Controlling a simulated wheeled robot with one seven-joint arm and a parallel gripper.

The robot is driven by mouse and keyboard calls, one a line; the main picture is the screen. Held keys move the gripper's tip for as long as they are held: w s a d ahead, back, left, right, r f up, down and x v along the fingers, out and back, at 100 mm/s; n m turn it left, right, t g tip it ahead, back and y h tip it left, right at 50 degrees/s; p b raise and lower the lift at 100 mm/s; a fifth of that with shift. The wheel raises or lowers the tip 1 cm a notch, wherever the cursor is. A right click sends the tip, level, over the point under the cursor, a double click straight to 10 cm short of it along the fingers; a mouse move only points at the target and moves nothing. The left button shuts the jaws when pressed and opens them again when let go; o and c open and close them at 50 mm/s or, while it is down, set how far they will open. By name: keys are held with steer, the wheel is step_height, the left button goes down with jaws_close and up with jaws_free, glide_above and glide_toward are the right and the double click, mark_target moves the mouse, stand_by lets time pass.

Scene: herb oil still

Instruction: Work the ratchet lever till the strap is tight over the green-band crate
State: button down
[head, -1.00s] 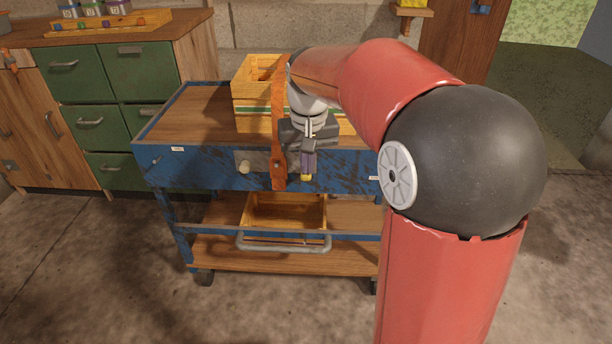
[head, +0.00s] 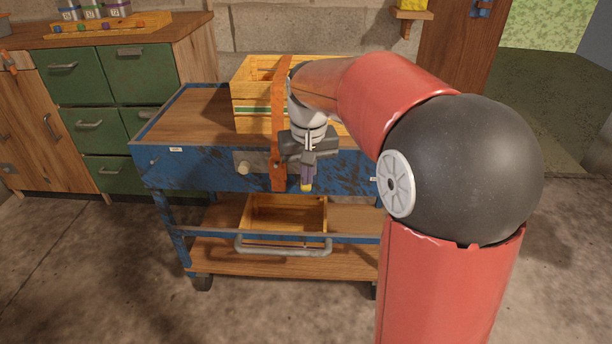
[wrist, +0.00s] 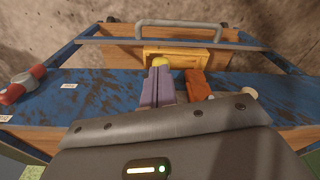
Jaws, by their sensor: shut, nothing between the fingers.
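The wooden crate with the green band (head: 250,107) stands on top of the blue cart. An orange-brown strap (head: 278,95) runs over it and down the cart's front. An orange ratchet part (head: 277,178) hangs at the front beside a grey plate; it shows as an orange block in the wrist view (wrist: 198,84). I cannot tell the lever from the strap's end or judge the strap's tightness. My gripper (head: 307,187) is shut and empty, its purple, yellow-tipped fingers (wrist: 160,64) pointing down just right of the orange part, apparently apart from it. My arm hides the crate's right side.
A cream knob (head: 244,168) sits left of the orange part. A wooden box (head: 286,214) stands on the cart's lower shelf (head: 220,254), behind a grey handle bar (head: 284,249). Green drawers (head: 90,85) stand at left. The floor before the cart is clear.

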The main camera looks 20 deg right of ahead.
steer(key=s, duration=0.1)
steer(key=s+r, duration=0.1)
steer(key=s, duration=0.1)
step_height(320, 180, up, 8)
steer(key=shift+s+f+p, duration=0.15)
steer(key=shift+s+p, duration=0.2)
steer(key=shift+p, duration=0.1)
stand_by(1.0)
